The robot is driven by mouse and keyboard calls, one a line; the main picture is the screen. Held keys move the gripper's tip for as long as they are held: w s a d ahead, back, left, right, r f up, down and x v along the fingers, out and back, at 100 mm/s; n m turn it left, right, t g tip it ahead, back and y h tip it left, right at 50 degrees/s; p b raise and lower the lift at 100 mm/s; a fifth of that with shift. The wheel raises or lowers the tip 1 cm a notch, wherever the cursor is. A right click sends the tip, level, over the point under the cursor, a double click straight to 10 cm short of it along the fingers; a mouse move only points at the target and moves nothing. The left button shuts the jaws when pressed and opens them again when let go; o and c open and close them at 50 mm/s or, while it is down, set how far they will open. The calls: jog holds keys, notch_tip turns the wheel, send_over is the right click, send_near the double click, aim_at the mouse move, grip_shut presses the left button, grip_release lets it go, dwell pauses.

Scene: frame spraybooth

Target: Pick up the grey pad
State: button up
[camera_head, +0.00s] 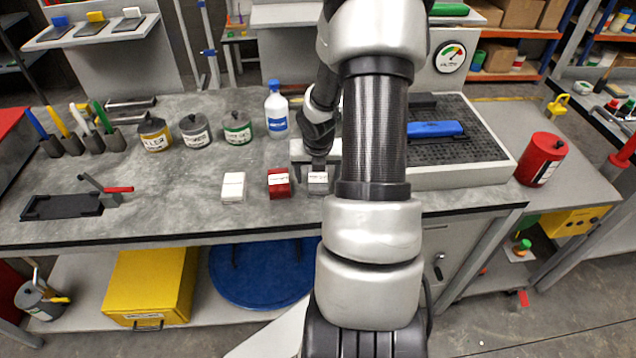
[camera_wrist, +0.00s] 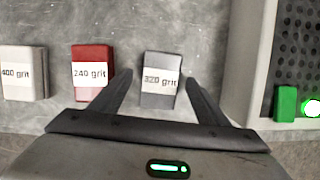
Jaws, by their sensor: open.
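The grey pad (camera_wrist: 159,97) is a small block with a white label reading "320 grit". In the wrist view it lies on the bench between the two spread fingers of my gripper (camera_wrist: 160,92), with a gap on each side. In the head view the grey pad (camera_head: 318,187) is at the right end of a row of three pads, and my gripper (camera_head: 318,168) is just behind and above it, partly hidden by my arm. My gripper is open and empty.
A red pad (camera_wrist: 93,72) marked "240 grit" lies just left of the left finger, and a white pad (camera_wrist: 24,73) further left. A raised perforated tray (camera_head: 460,176) with a blue block (camera_head: 435,129) stands to the right. A white bottle (camera_head: 276,110) stands behind.

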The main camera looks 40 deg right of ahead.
jog(key=shift+f, duration=0.2)
dwell(0.6)
jog(key=c, duration=1.1)
